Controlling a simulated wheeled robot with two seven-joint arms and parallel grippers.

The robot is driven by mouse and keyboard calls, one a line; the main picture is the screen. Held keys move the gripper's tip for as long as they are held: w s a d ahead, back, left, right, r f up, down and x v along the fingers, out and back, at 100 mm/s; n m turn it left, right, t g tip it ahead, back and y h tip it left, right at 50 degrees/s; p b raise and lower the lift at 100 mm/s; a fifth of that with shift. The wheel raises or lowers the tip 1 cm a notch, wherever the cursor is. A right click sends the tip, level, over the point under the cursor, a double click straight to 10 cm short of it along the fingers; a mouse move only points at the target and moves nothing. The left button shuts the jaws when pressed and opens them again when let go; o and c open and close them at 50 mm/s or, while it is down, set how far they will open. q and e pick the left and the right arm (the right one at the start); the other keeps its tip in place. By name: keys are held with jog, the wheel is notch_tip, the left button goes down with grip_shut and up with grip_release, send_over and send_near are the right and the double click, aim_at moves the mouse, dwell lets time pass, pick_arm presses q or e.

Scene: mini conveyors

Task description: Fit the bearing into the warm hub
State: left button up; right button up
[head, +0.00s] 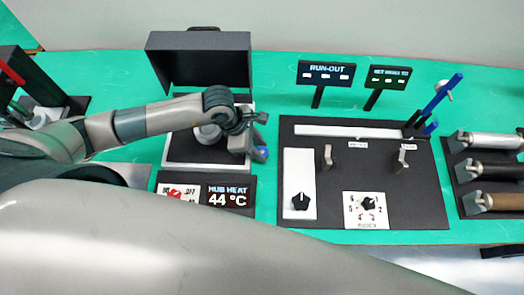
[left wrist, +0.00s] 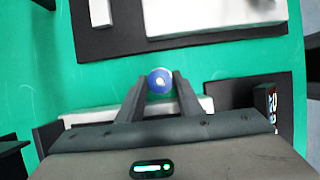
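The heater box (head: 168,165) stands left of centre with its dark lid (head: 205,72) raised. A round grey part, possibly the hub (head: 208,133), shows inside, partly behind my arm. My left gripper (head: 254,146) is at the right edge of the box, pointing down. A small blue piece (head: 260,154) is at its fingertips. In the left wrist view the blue round piece (left wrist: 160,82) with a pale centre lies between the two fingertips (left wrist: 160,90). I cannot tell whether they press on it or whether it is the bearing. My right gripper is out of view.
The hub heat display (head: 227,195) reads 44 °C, beside a red knob (head: 175,193). A dark panel (head: 430,195) with knobs and a blue lever (head: 442,92) stands right. Several rollers (head: 492,170) lie far right. Green bench is clear between box and panel.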

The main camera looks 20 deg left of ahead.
pick_arm(q)
jog(key=c, duration=0.5)
jog(key=shift+c, duration=0.2)
jog(key=shift+r+b, duration=0.6)
jog(key=shift+r, duration=0.2)
notch_tip(320, 180, up, 2)
jog(key=shift+d+r+b, duration=0.1)
jog(key=shift+r+b, duration=0.1)
jog(key=shift+b, duration=0.55)
jog(key=d+r+b, duration=0.4)
jog(key=d+r, duration=0.3)
jog(key=d, duration=0.4)
jog(key=shift+w+d, duration=0.15)
jog(key=shift+d, duration=0.1)
